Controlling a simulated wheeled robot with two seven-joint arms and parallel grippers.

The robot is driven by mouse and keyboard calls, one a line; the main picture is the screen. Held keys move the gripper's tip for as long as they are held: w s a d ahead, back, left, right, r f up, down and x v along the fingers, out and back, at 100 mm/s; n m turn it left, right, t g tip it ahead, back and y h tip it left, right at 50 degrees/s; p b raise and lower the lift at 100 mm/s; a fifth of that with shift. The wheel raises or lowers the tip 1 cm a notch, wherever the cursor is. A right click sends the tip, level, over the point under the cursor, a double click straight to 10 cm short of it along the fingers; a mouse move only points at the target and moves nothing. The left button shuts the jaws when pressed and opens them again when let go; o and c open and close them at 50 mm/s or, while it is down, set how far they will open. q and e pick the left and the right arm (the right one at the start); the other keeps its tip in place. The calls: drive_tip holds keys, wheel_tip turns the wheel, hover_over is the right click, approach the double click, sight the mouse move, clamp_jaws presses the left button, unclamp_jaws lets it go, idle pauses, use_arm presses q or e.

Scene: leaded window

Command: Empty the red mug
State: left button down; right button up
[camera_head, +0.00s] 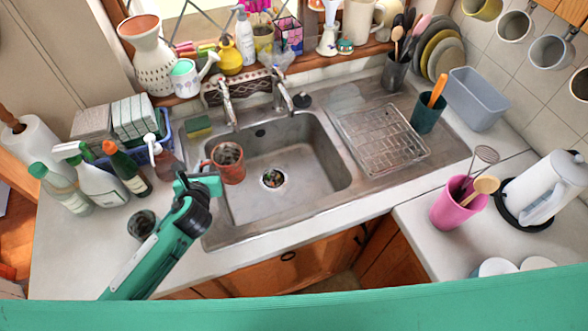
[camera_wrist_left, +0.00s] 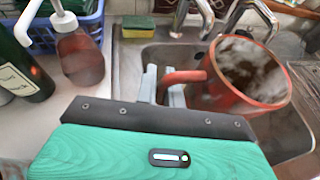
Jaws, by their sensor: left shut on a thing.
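The red mug (camera_head: 228,163) is over the left side of the sink basin (camera_head: 300,190), close to upright, with dark contents showing inside. It also shows in the left wrist view (camera_wrist_left: 243,75), where its handle points left toward my gripper. My left gripper (camera_head: 205,180) is at the sink's left edge, shut on the mug's handle; its grey fingers show in the left wrist view (camera_wrist_left: 170,88). I cannot tell whether the mug touches the basin. My right gripper is not in view.
The sink drain (camera_head: 272,179) is right of the mug. Taps (camera_head: 282,95) stand behind the basin. A dish rack (camera_head: 383,140) is right. The front basin area is free.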

use_arm(q)
drive_tip(key=w+d+f+p, duration=0.1)
drive_tip(key=w+f+p, duration=0.3)
drive_tip(key=w+f, duration=0.2)
drive_tip(key=shift+d+f, duration=0.25)
drive_tip(key=shift+f, duration=0.95)
